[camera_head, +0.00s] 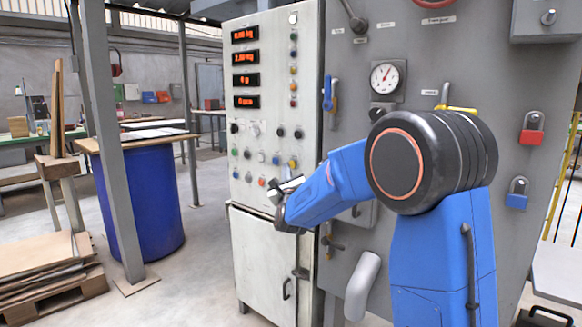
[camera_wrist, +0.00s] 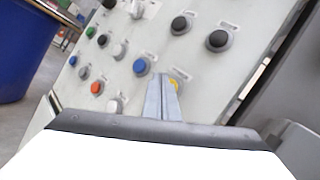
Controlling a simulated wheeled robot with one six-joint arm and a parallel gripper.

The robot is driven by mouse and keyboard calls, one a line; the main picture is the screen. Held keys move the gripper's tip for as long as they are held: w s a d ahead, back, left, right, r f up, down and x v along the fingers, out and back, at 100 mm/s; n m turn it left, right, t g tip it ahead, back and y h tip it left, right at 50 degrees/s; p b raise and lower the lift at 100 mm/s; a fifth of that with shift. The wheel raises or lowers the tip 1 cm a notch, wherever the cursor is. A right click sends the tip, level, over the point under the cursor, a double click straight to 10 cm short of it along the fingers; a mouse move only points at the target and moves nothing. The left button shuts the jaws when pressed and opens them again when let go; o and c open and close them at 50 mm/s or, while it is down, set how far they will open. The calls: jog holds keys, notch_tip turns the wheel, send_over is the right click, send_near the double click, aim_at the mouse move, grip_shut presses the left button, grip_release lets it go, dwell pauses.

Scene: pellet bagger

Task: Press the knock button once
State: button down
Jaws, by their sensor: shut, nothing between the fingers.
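The white control cabinet (camera_head: 275,100) carries rows of coloured buttons, and its panel (camera_wrist: 225,75) fills much of the wrist view. The labels are too blurred to read, so I cannot tell which one is the knock button. My gripper (camera_head: 280,190) is in front of the lower button rows. In the wrist view my gripper (camera_wrist: 164,78) has its fingers together and empty. The fingertips overlap a yellow button (camera_wrist: 176,84) and partly hide it. A blue button (camera_wrist: 141,67) is just left of the tips. I cannot tell whether the tips touch the panel.
Black buttons (camera_wrist: 217,40) sit above right of the fingers, and orange (camera_wrist: 97,87) and white (camera_wrist: 113,106) ones to the left. A grey machine wall (camera_head: 450,60) with a gauge (camera_head: 385,77) stands right of the cabinet. A blue drum (camera_head: 150,200) stands left, with floor between.

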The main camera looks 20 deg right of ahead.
jog(key=shift+s+a, duration=0.1)
jog(key=shift+a, duration=0.05)
jog(key=shift+s+a, duration=0.9)
jog(key=shift+a, duration=0.3)
jog(key=shift+s+a, duration=0.85)
jog(key=shift+a, duration=0.3)
jog(key=s+d+f+n+g+y, duration=0.1)
jog(key=s+d+f+n+g, duration=0.2)
jog(key=s+n, duration=0.8)
jog(key=s+d+f+n+g+y, duration=0.1)
jog(key=s+d+f+n+g, duration=0.2)
jog(key=s, duration=2.2)
jog(key=s+d+f+n+g+y, duration=0.2)
jog(key=s+f+n+g, duration=0.8)
jog(key=s+n, duration=0.8)
notch_tip(320, 180, down, 4)
jog(key=shift+d+r+n, duration=0.1)
jog(key=shift+d+n, duration=0.2)
jog(key=shift+d, duration=0.1)
